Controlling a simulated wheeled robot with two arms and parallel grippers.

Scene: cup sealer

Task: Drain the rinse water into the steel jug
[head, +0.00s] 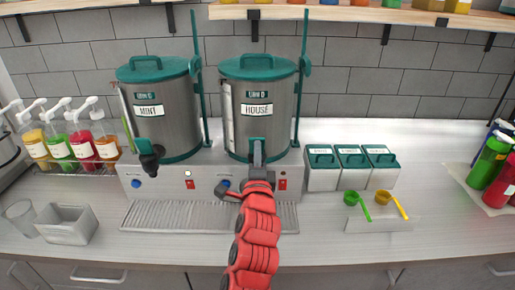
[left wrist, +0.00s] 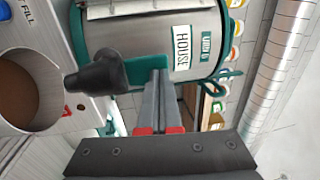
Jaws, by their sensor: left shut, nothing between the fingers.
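The HOUSE urn (head: 260,108) is a grey steel drum with a teal lid, standing right of the MINT urn (head: 162,110). My left gripper (head: 257,148) is at the front of the HOUSE urn, at the teal tap handle (left wrist: 140,72). Its fingers (left wrist: 158,80) are shut with nothing between them, and the tips look close to or against the handle. The black tap spout (left wrist: 98,78) shows in the left wrist view. A round, pale-rimmed vessel (left wrist: 52,72) with brown contents shows there beside the spout; I cannot tell if it is the steel jug. My right gripper is not in view.
A ribbed drip tray (head: 165,215) lies before the urns. A square steel bin (head: 66,225) and a clear glass (head: 22,216) are at left, below the syrup pumps (head: 82,146). Teal-lidded boxes (head: 352,170) and scoops (head: 385,198) are at right. The counter between them and the bottles is clear.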

